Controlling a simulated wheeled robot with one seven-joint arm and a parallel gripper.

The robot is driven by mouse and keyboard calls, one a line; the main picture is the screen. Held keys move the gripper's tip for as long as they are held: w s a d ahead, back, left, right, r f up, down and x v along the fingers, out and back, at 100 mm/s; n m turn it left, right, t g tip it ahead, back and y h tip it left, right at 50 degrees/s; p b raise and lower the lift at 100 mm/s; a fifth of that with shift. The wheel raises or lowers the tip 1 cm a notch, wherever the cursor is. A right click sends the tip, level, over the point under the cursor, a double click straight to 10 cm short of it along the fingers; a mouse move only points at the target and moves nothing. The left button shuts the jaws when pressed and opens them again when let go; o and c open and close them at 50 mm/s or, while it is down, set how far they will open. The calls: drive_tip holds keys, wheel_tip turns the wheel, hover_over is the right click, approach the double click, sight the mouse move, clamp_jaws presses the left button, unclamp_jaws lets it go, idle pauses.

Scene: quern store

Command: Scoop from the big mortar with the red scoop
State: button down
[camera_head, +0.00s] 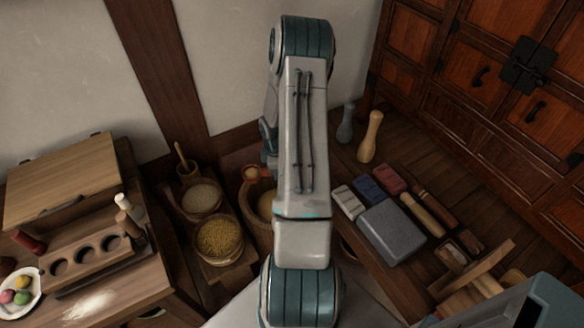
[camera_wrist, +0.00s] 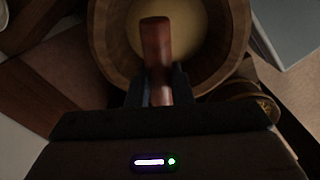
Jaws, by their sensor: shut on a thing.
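My gripper (camera_wrist: 157,92) is shut on the red-brown handle of the red scoop (camera_wrist: 155,45) in the wrist view. The handle overlaps the big wooden mortar (camera_wrist: 118,50), which has pale yellow contents (camera_wrist: 205,30). The scoop's bowl cannot be made out in that view. In the head view my arm hides most of the mortar; its left wall (camera_head: 257,228) shows beside the arm.
A grey stone block (camera_head: 391,232) and several bars lie on the right. A wooden pestle (camera_head: 370,137) stands behind them.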

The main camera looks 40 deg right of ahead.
drive_tip(key=s+d+f+n, duration=0.1)
drive_tip(key=s, duration=0.1)
drive_tip(key=s+d+f+n+p, duration=0.1)
drive_tip(key=d, duration=0.1)
drive_tip(key=shift+s+d+f, duration=0.1)
drive_tip(key=shift+s+d, duration=0.05)
drive_tip(key=shift+s, duration=0.25)
drive_tip(key=shift+f+b, duration=0.1)
drive_tip(key=shift+b, duration=0.2)
drive_tip(key=g+h+b, duration=0.1)
drive_tip(key=b, duration=0.2)
drive_tip(key=shift+w+h, duration=0.1)
drive_tip(key=shift+h, duration=0.2)
drive_tip(key=h+b, duration=0.1)
drive_tip(key=b, duration=0.1)
drive_tip(key=g+h+b, duration=0.1)
drive_tip(key=b, duration=0.2)
drive_tip(key=shift+w+a+r+b, duration=0.1)
drive_tip(key=shift+a+r+b, duration=0.15)
drive_tip(key=shift+r+b, duration=0.1)
